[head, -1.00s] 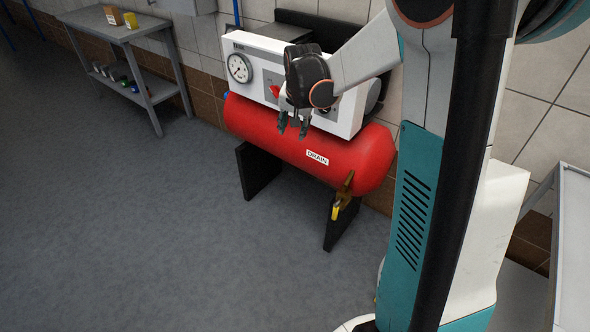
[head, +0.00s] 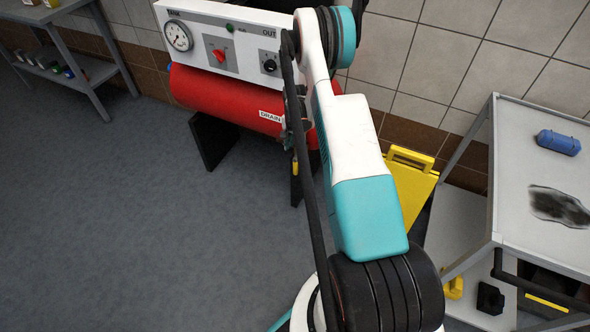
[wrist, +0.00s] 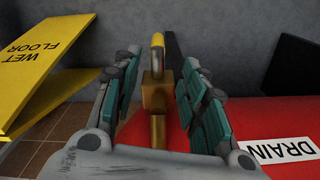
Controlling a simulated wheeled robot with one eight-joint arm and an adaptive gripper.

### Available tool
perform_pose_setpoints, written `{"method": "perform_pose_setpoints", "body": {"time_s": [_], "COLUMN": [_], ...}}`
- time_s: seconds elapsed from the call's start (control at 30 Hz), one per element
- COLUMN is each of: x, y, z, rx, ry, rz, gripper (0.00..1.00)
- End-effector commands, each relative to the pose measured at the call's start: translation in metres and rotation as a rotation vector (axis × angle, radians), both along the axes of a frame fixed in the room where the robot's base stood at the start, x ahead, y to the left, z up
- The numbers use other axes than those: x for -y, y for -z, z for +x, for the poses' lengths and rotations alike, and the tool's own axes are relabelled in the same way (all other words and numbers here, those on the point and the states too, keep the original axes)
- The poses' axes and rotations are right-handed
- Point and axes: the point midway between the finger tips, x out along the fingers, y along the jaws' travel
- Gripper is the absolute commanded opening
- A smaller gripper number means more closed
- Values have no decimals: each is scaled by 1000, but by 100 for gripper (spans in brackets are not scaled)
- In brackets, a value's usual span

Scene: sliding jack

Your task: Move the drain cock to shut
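The drain cock is a brass valve (wrist: 155,95) with a yellow-tipped lever (wrist: 157,42), beside the DRAIN label on the red tank. In the head view its yellow lever tip (head: 295,165) points down below the tank's right end; the valve body is mostly hidden by my arm. My gripper (wrist: 161,62) is open in the wrist view, with one finger on each side of the brass valve and lever. Narrow gaps seem to show beside the brass; I cannot tell whether either finger touches. In the head view my gripper is mostly hidden behind my arm.
The red tank (head: 225,98) carries a white panel (head: 196,36) with a gauge and knobs. A yellow wet floor sign (head: 408,185) stands to the right of the cock. A grey bench (head: 520,190) is farther right, a shelf (head: 75,45) at far left. Floor in front is clear.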

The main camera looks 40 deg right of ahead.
Motion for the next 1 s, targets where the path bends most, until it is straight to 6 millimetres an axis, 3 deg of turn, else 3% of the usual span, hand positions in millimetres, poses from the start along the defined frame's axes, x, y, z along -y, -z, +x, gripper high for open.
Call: {"method": "perform_pose_setpoints", "body": {"time_s": [0.27, 0.7, 1.0], "x": [2, 2, 2], "y": [32, 115, 142], "z": [-3, -2, -2], "rx": [-4, -4, -4], "ry": [10, 9, 8], "rz": [3, 2, 2], "gripper": [39, 39, 39]}}
